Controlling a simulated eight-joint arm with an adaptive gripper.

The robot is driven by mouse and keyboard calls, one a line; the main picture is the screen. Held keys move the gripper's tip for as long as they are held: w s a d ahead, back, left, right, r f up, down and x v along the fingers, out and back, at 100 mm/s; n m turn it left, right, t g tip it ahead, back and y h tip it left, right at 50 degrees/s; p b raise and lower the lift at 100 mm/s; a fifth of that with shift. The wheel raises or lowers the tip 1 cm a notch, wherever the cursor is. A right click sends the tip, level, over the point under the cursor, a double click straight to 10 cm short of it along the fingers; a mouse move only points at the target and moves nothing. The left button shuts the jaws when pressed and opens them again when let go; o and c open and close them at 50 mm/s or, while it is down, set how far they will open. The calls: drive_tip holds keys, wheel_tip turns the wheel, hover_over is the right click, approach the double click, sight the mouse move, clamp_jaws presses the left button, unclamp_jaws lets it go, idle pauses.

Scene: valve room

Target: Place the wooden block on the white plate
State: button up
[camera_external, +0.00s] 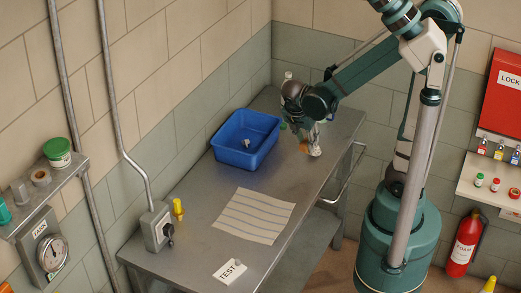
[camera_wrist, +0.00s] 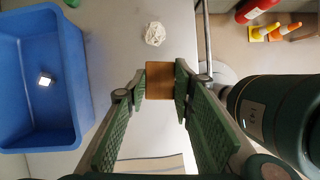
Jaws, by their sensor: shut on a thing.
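My gripper (camera_wrist: 157,88) is shut on the wooden block (camera_wrist: 160,79), a brown block with its flat face toward the wrist camera. One green padded finger is on each side of it. In the external view my gripper (camera_external: 308,145) is over the far right part of the metal table, and the block (camera_external: 304,148) shows as a small orange-brown patch by the fingertips. I cannot tell whether the block touches the table. I cannot make out a white plate in either view.
A blue bin (camera_external: 217,151) stands left of my gripper, with a small item (camera_wrist: 45,79) inside. A white crumpled ball (camera_wrist: 155,34) lies beyond the block. A striped cloth (camera_external: 253,215), TEST card (camera_external: 230,271) and yellow object (camera_external: 178,209) lie nearer. A rail (camera_external: 346,178) runs along the right edge.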

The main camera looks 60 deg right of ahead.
drive_tip(key=w+a+r+n+t+p, duration=0.1)
drive_tip(key=w+a+n, duration=0.3)
drive_tip(key=a, duration=1.1)
drive_tip(key=w+a+r+n+t+p, duration=0.1)
drive_tip(key=w+a, duration=0.5)
drive_tip(key=a, duration=0.9)
drive_tip(key=s+a+n, duration=0.2)
drive_tip(key=s+a, duration=0.2)
drive_tip(key=a, duration=1)
drive_tip(key=s+a+n+t+y+p, duration=0.1)
drive_tip(key=s+a+n, duration=0.2)
drive_tip(key=a, duration=1.2)
drive_tip(key=shift+s+a+f+t, duration=0.15)
drive_tip(key=shift+s+f+t, duration=0.15)
drive_tip(key=shift+s, duration=0.9)
approach(229, 268)
drive_tip(key=shift+w+d, duration=0.7)
drive_tip(key=shift+f, duration=2.1)
